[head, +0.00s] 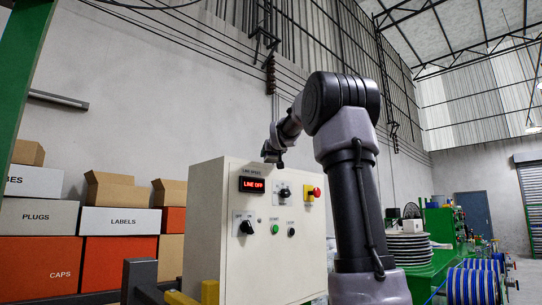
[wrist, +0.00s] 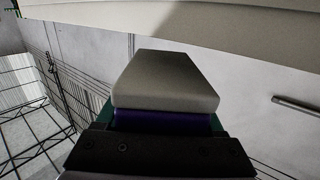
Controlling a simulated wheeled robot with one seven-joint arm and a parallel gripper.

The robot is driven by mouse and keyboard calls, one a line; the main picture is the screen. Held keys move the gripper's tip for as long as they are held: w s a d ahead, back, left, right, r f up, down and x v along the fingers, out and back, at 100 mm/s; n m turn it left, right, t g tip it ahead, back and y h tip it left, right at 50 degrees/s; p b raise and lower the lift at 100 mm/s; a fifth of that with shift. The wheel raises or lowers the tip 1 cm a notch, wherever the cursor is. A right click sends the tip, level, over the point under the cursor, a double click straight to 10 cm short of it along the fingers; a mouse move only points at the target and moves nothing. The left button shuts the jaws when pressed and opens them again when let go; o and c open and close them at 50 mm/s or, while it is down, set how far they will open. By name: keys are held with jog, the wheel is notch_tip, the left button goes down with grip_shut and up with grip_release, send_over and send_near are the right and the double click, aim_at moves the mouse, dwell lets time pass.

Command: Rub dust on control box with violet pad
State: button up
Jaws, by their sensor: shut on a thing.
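In the wrist view my gripper (wrist: 160,143) is shut on the violet pad (wrist: 162,120), which shows as a violet band under a pale, tapered block. A cream surface (wrist: 245,38), likely the box, spans the top of that view, with a brownish patch that may be dust or shadow.
Cartons and labelled bins (head: 120,222) are stacked at the left against the grey wall. A green bench (head: 425,270) with stacked discs and blue cable reels (head: 472,285) is at the right. Yellow and dark posts stand before the box.

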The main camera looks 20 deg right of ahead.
jog(key=shift+f, duration=1.05)
jog(key=shift+w+a, duration=0.3)
jog(key=shift+w, duration=0.5)
jog(key=shift+w+a, duration=0.25)
jog(key=shift+w, duration=0.5)
